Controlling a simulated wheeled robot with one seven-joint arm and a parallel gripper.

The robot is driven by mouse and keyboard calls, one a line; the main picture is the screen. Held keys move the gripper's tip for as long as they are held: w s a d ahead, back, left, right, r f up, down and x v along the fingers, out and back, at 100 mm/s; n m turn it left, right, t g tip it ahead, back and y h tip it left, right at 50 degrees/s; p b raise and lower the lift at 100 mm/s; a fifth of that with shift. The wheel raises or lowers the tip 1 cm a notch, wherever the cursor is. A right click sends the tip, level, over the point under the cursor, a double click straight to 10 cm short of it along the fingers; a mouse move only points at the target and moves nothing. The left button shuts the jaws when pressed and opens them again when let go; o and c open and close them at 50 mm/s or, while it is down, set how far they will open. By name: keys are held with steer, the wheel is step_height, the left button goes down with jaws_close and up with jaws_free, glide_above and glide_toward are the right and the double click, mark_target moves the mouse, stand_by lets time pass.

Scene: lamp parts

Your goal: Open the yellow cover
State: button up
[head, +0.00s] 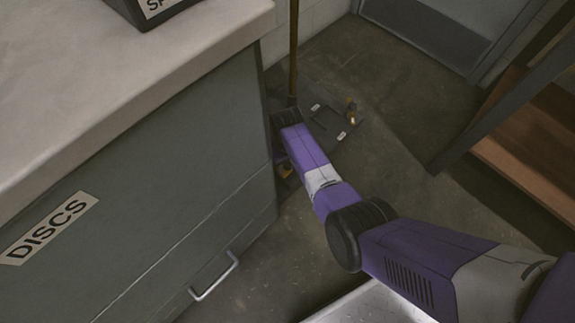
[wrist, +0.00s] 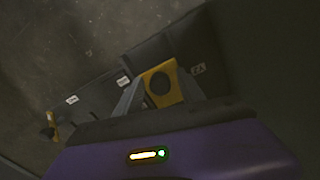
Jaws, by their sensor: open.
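A yellow piece with a dark round spot (wrist: 161,84), which looks like the yellow cover, is attached to a dark flat unit on the floor. In the wrist view my gripper (wrist: 160,92) is open, with a grey finger on each side of this piece. I cannot tell whether the fingers touch it. In the head view a small bit of yellow (head: 286,172) shows beside the cabinet, near the end of my arm. My arm and the cabinet hide most of that spot.
The grey DISCS cabinet (head: 130,200) with a pale top stands close on the left of my arm. A brown pole (head: 293,50) rises behind it. Dark parts with white labels (head: 341,135) and a small yellow part (head: 351,105) lie on the floor. A wooden shelf (head: 530,150) is right.

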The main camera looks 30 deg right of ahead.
jaws_close()
stand_by(1.4)
